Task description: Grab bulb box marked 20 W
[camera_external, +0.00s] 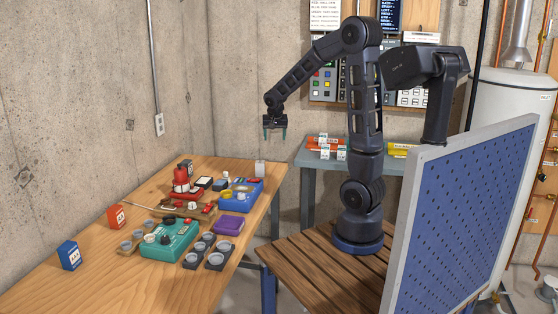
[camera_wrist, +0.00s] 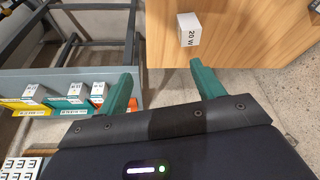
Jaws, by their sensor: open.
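The bulb box marked 20 W (camera_wrist: 189,29) is a small white box near the edge of the wooden table in the wrist view. A small pale box (camera_external: 260,168), which looks like the same one, stands at the table's far right corner in the external view. My gripper (camera_external: 275,134) hangs above and slightly right of that corner, pointing down. In the wrist view my gripper (camera_wrist: 158,82) shows two green fingers spread wide with nothing between them. The 20 W box lies ahead of the fingers, nearer the right one, apart from both.
The wooden table (camera_external: 95,222) also bears a blue box (camera_external: 69,255), a red-orange box (camera_external: 116,217), a teal device (camera_external: 170,240) and several cups. A grey bench (camera_external: 310,160) with coloured boxes stands behind. A blue perforated panel (camera_external: 465,225) stands at right.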

